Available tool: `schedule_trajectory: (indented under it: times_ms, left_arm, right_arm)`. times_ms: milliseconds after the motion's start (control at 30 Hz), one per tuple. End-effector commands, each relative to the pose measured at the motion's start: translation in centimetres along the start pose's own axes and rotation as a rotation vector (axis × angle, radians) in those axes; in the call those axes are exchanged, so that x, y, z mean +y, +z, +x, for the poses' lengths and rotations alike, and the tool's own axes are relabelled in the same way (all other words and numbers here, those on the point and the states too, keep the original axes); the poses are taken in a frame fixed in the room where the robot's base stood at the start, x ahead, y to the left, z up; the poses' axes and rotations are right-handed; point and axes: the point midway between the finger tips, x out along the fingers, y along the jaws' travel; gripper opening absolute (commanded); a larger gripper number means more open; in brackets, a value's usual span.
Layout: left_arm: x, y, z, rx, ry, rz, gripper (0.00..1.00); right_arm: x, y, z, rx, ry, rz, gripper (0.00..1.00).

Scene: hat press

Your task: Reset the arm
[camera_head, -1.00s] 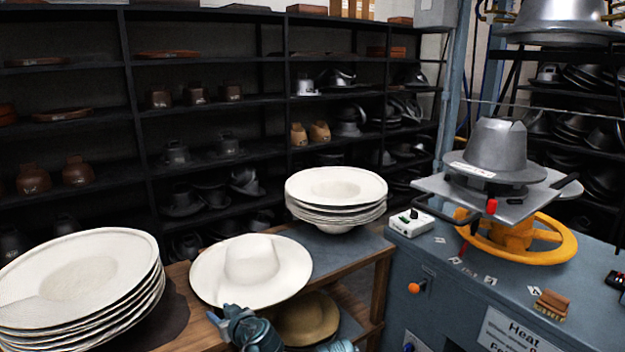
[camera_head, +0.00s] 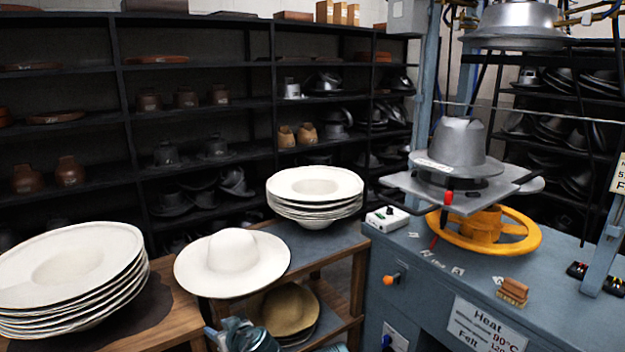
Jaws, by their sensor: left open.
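My left gripper (camera_head: 240,336) is at the bottom edge of the head view, just in front of the wooden table. It is open, and no hat shows between its fingers. My right gripper cannot be made out; only a small teal part of mine shows at the bottom edge.
A stack of white hats (camera_head: 70,268) stands at left, another (camera_head: 314,190) at the table's back. A tan hat (camera_head: 289,308) lies on a lower shelf. The hat press (camera_head: 458,150) with its yellow wheel (camera_head: 525,236) stands on the blue bench (camera_head: 560,290) at right.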

Motion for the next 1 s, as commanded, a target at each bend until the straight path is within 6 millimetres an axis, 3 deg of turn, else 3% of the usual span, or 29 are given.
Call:
schedule_trajectory:
  times_ms: [233,467,800,967,1000]
  left_arm:
    - [0.2,3.5,-1.1,-0.141,-0.004,0.116,0.44]
    - [0.6,9.2,-3.9,-0.379,0.041,0.325,0.44]
    - [1.6,19.1,-12.7,-0.825,0.34,0.789,0.44]
    - [1.7,22.0,-17.4,-0.975,0.543,0.984,0.44]
    - [1.6,20.2,-17.8,-0.967,0.53,0.973,0.44]
  right_arm:
    - [0.0,0.0,0.0,0.0,0.0,0.0,0.5]
    - [0.0,0.0,0.0,0.0,0.0,0.0,0.5]
    - [0.0,0.0,0.0,0.0,0.0,0.0,0.5]
    - [0.0,0.0,-0.1,0.0,0.0,0.0,0.5]
    - [0.2,0.1,-1.9,0.0,0.0,0.0,0.5]
